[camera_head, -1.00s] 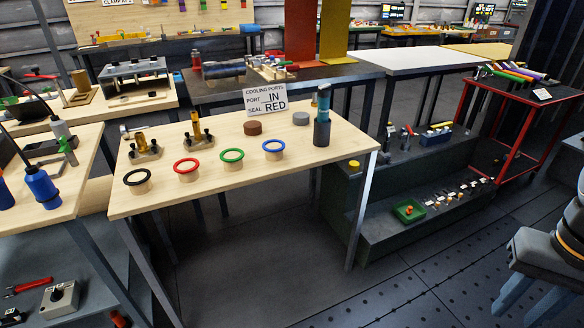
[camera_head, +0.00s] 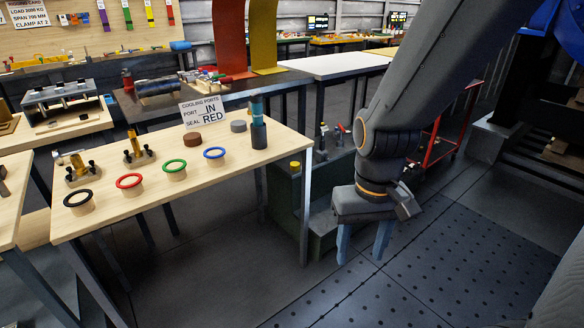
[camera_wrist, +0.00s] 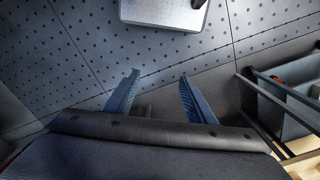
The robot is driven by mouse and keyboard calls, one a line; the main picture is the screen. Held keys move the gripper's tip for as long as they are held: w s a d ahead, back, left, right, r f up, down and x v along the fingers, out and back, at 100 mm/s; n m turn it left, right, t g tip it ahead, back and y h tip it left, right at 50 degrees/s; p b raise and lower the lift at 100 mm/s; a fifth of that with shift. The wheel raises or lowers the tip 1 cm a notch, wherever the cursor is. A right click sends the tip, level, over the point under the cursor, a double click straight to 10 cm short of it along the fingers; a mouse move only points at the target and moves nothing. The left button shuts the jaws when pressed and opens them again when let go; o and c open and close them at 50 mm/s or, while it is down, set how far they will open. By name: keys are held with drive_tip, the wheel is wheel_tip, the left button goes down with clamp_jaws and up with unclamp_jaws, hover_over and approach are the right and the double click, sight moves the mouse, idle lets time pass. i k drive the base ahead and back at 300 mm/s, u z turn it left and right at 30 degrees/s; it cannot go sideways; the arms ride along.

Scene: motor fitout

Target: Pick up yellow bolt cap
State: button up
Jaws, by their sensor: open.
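The yellow bolt cap (camera_head: 295,165) is a small yellow piece on the upper step of the dark green stepped stand (camera_head: 285,195), just right of the wooden table in the head view. My gripper (camera_head: 362,255) points down in front of the stand, to the right of the cap and apart from it. Its two blue fingers are spread with nothing between them. In the wrist view my gripper (camera_wrist: 154,84) is also open and empty over the floor. The cap cannot be made out in the wrist view. My arm hides much of the stand's right part.
The wooden table (camera_head: 225,180) holds rings in black, red, green and blue, a dark bottle (camera_head: 259,134) and a sign (camera_head: 203,111). A red-framed cart (camera_head: 437,140) stands behind my arm. The perforated floor (camera_head: 450,255) at right is clear.

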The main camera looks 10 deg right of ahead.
sight(294, 166)
drive_tip(key=z, duration=0.4)
drive_tip(key=i, duration=0.55)
drive_tip(key=z, duration=0.6)
drive_tip(key=i, duration=1.25)
drive_tip(key=u, duration=1)
drive_tip(key=i, duration=0.55)
drive_tip(key=u, duration=0.6)
